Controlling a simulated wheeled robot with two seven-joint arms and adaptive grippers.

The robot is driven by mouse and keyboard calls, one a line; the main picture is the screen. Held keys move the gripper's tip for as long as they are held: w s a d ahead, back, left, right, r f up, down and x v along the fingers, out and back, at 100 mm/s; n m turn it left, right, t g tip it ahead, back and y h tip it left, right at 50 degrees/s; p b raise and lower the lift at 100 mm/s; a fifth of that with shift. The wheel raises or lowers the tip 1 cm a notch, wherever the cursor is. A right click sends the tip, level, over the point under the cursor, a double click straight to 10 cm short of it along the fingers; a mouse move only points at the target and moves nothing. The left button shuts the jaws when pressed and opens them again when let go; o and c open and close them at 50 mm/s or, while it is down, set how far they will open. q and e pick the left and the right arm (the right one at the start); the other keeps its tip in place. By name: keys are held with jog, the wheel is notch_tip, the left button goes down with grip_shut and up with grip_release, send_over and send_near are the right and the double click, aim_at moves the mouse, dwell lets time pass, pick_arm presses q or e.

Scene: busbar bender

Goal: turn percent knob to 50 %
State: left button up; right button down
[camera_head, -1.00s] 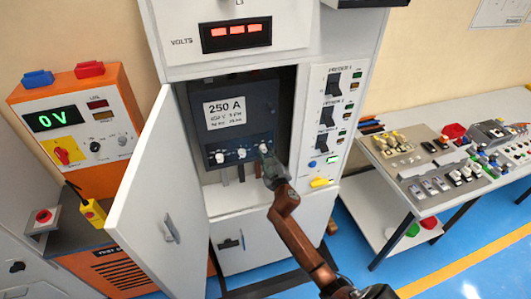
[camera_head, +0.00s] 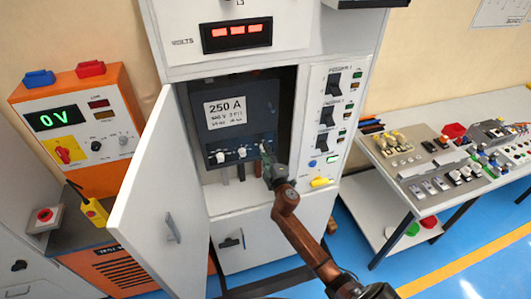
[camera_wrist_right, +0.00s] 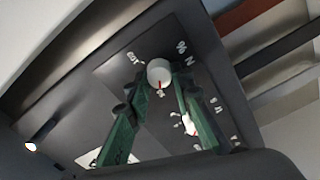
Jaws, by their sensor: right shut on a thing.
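The percent knob (camera_wrist_right: 160,72) is a round white knob with a red pointer line, on a dark breaker panel inside the open cabinet. In the right wrist view its red line points towards a white mark that looks like 50, with "% N" and what looks like 100 on either side. My right gripper (camera_wrist_right: 163,80) is shut on this knob, its green fingers on both sides. In the head view the gripper (camera_head: 266,158) reaches the rightmost of the panel's lower knobs and partly hides it. My left gripper is not in view.
Another white knob (camera_wrist_right: 189,124) lies close to a finger. The breaker panel (camera_head: 255,113) carries a "250 A" label. The open cabinet door (camera_head: 150,190) stands left of my arm. Feeder switches (camera_head: 327,115) are on the right. A bench (camera_head: 400,205) stands further right.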

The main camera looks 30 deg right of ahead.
jog(key=shift+f, duration=0.1)
dwell(0.3)
jog(key=c, duration=1.7)
grip_release()
jog(key=v, duration=1.2)
jog(key=shift+d, duration=0.1)
